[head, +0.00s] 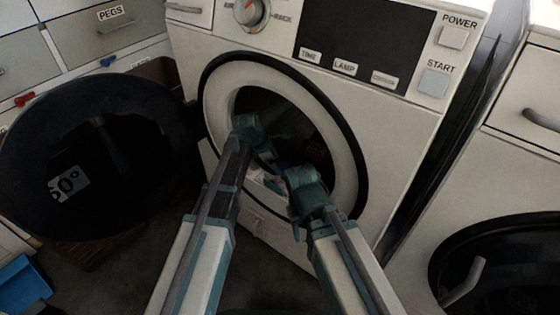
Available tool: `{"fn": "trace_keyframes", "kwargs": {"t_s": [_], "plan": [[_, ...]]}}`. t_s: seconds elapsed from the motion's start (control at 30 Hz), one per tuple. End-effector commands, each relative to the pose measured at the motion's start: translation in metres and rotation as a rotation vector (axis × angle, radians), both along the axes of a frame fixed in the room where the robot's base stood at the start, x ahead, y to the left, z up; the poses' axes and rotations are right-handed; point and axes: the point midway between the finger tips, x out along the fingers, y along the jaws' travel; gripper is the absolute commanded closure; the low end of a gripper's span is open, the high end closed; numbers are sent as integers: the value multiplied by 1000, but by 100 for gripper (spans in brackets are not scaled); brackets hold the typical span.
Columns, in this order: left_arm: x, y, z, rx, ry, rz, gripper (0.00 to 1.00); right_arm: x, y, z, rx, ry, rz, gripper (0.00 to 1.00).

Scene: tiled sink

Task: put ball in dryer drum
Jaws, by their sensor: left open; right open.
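The dryer (400,130) stands in the middle with its round white-rimmed opening (218,95) uncovered. Its dark drum (300,115) shows inside. My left gripper (266,155) is open at the drum opening, reaching inside it. My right gripper (292,178) is open, lower and to the right, by the lower part of the opening. Small white and bluish shapes (272,182) show between the grippers low in the opening; I cannot tell what they are. I cannot make out a ball; the arms and dark drum hide much.
The dryer's round dark door (100,150) is swung open to the left. Drawers, one labelled PEGS (110,13), stand behind it. A blue object (22,285) lies at the lower left. Another machine with a dark round door (510,265) stands at the right.

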Motion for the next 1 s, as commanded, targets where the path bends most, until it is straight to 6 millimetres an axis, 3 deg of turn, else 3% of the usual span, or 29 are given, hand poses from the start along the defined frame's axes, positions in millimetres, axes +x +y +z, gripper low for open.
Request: {"fn": "trace_keyframes", "kwargs": {"t_s": [0.03, 0.1, 0.4, 1.0], "plan": [[-3, 4, 17, 0, 0, 1, 13, 0, 0, 17, 0, 1, 0, 50], [-7, 7, 28, -1, 1, 2, 13, 0, 0, 28, 0, 1, 0, 50], [-18, 22, 66, 0, 1, 1, 13, 0, 0, 66, 0, 2, 12, 50], [-19, 25, 69, 0, 0, 0, 13, 0, 0, 69, 0, 2, 14, 50]]}}
